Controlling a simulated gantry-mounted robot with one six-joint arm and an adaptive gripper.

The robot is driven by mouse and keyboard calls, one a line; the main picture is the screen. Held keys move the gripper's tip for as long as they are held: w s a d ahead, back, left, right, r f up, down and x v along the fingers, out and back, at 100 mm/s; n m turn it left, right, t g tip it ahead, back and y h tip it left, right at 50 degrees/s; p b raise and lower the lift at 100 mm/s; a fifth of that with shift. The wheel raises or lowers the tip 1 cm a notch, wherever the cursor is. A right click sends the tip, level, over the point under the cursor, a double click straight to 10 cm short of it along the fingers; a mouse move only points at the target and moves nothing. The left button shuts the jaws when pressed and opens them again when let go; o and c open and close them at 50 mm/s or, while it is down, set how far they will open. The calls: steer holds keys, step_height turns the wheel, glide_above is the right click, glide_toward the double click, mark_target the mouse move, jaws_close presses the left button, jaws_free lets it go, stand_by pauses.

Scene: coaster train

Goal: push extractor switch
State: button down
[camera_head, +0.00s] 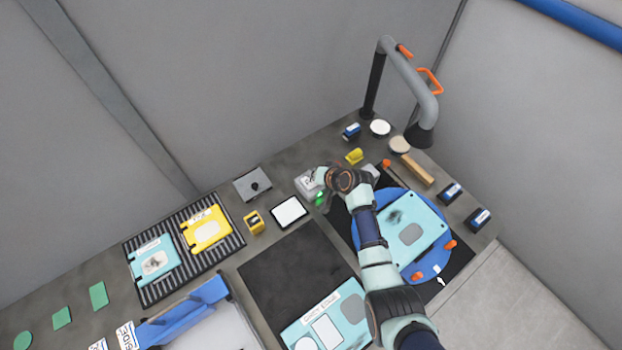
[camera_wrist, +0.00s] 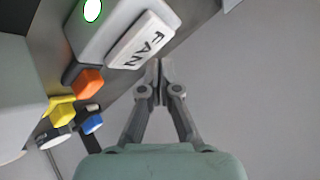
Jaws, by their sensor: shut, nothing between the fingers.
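The extractor switch is a light grey box (camera_head: 306,186) at the back of the bench, with a green light (camera_head: 320,198) beside my wrist. In the wrist view the box (camera_wrist: 108,25) fills the upper left. It carries a lit green oval (camera_wrist: 92,10) and a white plate marked FAN (camera_wrist: 141,40). My gripper (camera_wrist: 158,70) is shut and empty. Its fingertips appear just below the FAN plate's right part in the wrist view; I cannot tell whether they touch. In the head view my wrist hides part of the box and the fingertips are unclear. The grey extractor pipe (camera_head: 408,75) stands at the back right.
A blue round turntable (camera_head: 362,238) holds a light blue plate (camera_head: 413,233) beneath my arm. A white-topped pad (camera_head: 289,211) and a yellow block (camera_head: 355,156) stand near the switch. Orange (camera_wrist: 88,81) and yellow (camera_wrist: 62,110) pieces show left of the fingers.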

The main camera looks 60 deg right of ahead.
stand_by(0.3)
steer(key=shift+f+b, duration=0.4)
steer(key=shift+f, duration=0.05)
steer(key=shift+f, duration=0.3)
stand_by(0.4)
steer(key=shift+r+p, duration=0.5)
steer(key=shift+r, duration=0.25)
step_height(320, 180, up, 6)
steer(key=p, duration=0.5)
